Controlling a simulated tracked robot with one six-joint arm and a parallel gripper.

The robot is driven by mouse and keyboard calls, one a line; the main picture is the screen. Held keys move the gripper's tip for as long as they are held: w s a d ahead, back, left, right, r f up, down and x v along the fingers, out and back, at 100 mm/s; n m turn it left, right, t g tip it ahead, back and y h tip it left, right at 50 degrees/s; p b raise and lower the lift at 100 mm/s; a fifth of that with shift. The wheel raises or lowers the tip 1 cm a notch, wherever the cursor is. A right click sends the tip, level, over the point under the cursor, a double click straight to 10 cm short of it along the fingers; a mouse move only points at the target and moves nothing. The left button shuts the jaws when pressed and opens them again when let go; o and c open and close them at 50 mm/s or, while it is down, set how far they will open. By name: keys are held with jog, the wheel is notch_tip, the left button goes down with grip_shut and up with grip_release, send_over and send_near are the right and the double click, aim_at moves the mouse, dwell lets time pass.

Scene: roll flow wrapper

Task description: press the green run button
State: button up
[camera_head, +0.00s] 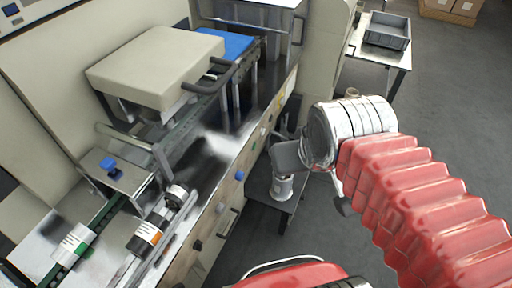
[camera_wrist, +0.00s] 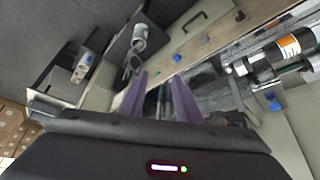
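A small green button (camera_head: 263,131) shows on the long front panel of the wrapper (camera_head: 205,215) in the head view. It looks tiny there, and any label is too small to read. My gripper (camera_wrist: 158,78) shows in the wrist view as two purple fingers standing apart with nothing held between them. The fingers point toward the machine front, and I see no contact with it. In the head view the fingers are hard to make out behind my wrist. In the wrist view I cannot clearly pick out the green button; the fingers may hide it.
A blue knob (camera_head: 239,175) and a handle (camera_head: 228,222) sit nearer on the same panel. A low dark stand with a metal can (camera_head: 283,187) stands close to the panel. A grey crate (camera_head: 387,30) sits on a table behind. Grey floor is free at right.

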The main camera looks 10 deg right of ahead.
grip_shut()
dwell(0.8)
